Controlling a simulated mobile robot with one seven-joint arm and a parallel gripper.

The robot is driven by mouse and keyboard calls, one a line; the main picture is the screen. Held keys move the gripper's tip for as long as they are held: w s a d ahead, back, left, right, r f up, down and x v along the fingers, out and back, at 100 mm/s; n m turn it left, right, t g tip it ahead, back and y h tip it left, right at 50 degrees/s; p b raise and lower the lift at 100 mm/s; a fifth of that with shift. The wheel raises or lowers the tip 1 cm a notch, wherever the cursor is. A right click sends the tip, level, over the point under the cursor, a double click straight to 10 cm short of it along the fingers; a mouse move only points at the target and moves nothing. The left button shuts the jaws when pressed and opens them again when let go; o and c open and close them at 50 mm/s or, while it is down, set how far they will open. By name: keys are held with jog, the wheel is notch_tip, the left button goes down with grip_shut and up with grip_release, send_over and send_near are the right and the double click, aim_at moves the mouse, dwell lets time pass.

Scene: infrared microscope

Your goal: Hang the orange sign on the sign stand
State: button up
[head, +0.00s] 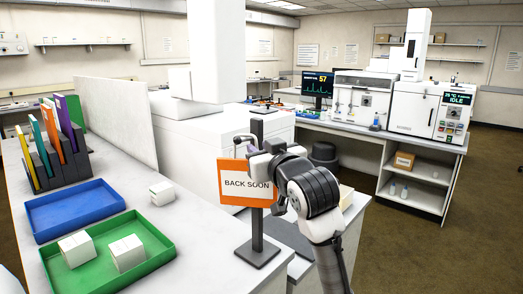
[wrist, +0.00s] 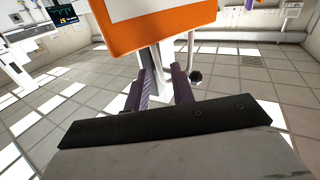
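The orange sign (head: 248,170), with a white panel reading "BACK SOON", is upright in front of the post of the dark sign stand (head: 257,222) in the head view. My gripper (head: 246,143) is at the sign's top edge. In the wrist view, which looks upside down, the sign (wrist: 150,30) fills the top middle. The purple fingers of my gripper (wrist: 162,90) are close together, on either side of a pale strip at the sign's edge. A thin rod with a dark ball end (wrist: 195,76) is beside them. Whether the sign touches the stand is hidden.
On the bench at left are a blue tray (head: 75,210), a green tray (head: 103,282) with two white boxes, another white box (head: 162,192) and a binder rack (head: 60,165). A large white instrument (head: 205,140) stands behind the stand. Brown floor is open at right.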

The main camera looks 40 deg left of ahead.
jog(key=shift+o, duration=0.5)
jog(key=shift+s+d, duration=0.15)
jog(key=shift+d, duration=0.1)
jog(key=b+v, duration=0.3)
jog(key=v, duration=1)
jog(key=shift+s+b, duration=0.15)
jog(key=shift+b, duration=0.15)
